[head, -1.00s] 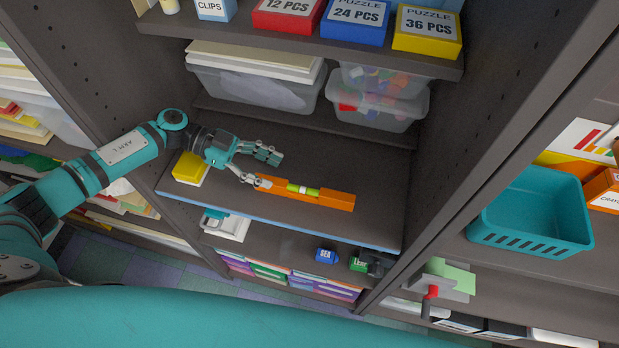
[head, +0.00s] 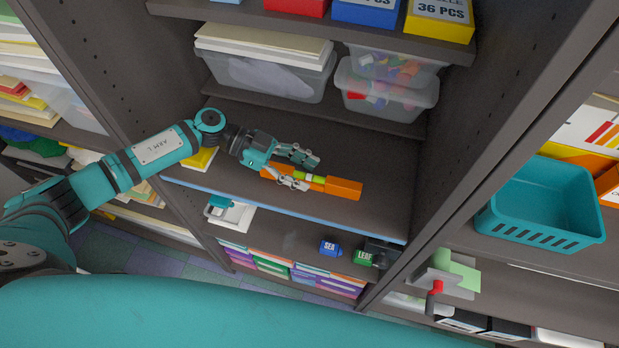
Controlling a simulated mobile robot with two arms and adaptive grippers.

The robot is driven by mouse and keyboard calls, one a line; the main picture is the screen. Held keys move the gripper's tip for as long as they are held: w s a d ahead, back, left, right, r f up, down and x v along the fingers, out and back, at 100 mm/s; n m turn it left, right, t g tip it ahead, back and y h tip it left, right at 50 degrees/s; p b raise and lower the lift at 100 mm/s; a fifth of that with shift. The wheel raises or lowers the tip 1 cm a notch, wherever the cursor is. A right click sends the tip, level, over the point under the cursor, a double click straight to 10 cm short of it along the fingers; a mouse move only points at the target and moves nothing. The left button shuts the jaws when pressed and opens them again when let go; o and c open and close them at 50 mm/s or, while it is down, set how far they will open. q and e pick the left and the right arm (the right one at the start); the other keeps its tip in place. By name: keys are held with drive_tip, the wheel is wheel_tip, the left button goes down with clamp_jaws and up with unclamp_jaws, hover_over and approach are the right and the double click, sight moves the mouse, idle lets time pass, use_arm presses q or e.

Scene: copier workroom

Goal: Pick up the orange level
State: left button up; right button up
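The orange level (head: 343,188) lies on the dark middle shelf, long side running left to right, with a yellow-green vial at its middle. My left gripper (head: 308,173) reaches in from the left over the level's left half. Its fingers are spread, one on the far side and one on the near side of the level near the vial. They partly hide the level's left part. I cannot tell whether either finger touches it. The level appears to rest on the shelf. My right gripper is not in view.
A yellow block (head: 200,160) sits left on the same shelf, partly behind my arm. Clear bins (head: 388,100) and puzzle boxes (head: 440,18) stand above. The shelf is free right of the level, up to the side panel (head: 450,140). A teal basket (head: 545,205) is at right.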

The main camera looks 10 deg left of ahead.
sight(302, 173)
use_arm(q)
clamp_jaws()
drive_tip(key=shift+r, duration=0.65)
wheel_tip(302, 173, up, 2)
drive_tip(key=shift+r+b, duration=0.1)
drive_tip(key=shift+b, duration=0.5)
drive_tip(key=s+d+b, duration=0.1)
drive_tip(key=s+d, duration=0.1)
drive_tip(key=s, duration=0.5)
drive_tip(key=s+d+r, duration=0.1)
drive_tip(key=s+d, duration=0.1)
drive_tip(key=s, duration=0.6)
drive_tip(key=shift+s+r+b, duration=0.25)
drive_tip(key=shift+r+b, duration=0.05)
drive_tip(key=shift+b, duration=0.1)
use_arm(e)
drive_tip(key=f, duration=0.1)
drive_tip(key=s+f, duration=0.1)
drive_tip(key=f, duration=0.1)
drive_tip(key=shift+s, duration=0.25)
